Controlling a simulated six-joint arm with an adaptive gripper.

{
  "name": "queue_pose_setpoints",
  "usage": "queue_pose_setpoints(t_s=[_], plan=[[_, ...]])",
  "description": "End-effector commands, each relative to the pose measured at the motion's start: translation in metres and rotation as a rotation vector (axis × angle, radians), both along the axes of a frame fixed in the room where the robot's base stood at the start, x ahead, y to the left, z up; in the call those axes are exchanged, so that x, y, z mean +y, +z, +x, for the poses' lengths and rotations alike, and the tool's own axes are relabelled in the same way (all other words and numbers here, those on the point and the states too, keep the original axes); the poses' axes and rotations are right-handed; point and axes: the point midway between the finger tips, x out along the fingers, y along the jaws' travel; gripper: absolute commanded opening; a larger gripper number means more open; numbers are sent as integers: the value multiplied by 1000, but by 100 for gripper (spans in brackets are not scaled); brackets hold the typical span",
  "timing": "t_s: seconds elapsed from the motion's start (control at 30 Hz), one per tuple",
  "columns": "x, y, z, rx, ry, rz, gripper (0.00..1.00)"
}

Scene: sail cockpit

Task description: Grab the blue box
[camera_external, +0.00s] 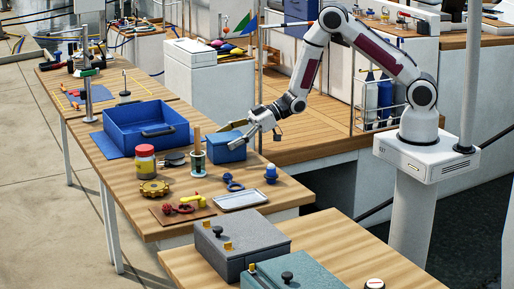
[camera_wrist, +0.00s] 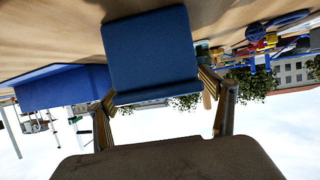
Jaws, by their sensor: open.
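A small blue box (camera_external: 226,149) stands on the long wooden table, beside a white-and-dark cup holding a wooden handle. In the wrist view the box (camera_wrist: 150,48) fills the upper middle, ahead of my gripper. My gripper (camera_external: 243,133) is open at the top right of the box, its fingers pointing left and down. In the wrist view my gripper (camera_wrist: 160,98) has one finger on each side of the box's near edge. Whether either finger touches it I cannot tell. A larger open blue bin (camera_external: 117,143) with a dark handle stands to the left.
A silver tray (camera_external: 241,201), blue ring and blue-topped piece lie in front. Grey and teal cases occupy the front table.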

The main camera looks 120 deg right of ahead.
Motion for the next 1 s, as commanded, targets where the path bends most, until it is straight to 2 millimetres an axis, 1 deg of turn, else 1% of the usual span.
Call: queue_pose_setpoints(t_s=[0.17, 0.63, 0.67, 0.7, 0.77, 0.8, 0.83, 1.0], plan=[[-1, -3, 6, 0, 0, 0, 82], [-1, -3, 6, 0, 0, 0, 82], [-1, -3, 6, 0, 0, 0, 77], [-1, -3, 6, 0, 0, 0, 66], [-1, -3, 6, 0, 0, 0, 51], [-1, -3, 6, 0, -1, 0, 40], [-1, -3, 6, 1, -1, 0, 34], [-1, -2, 6, -1, -1, -1, 34]])
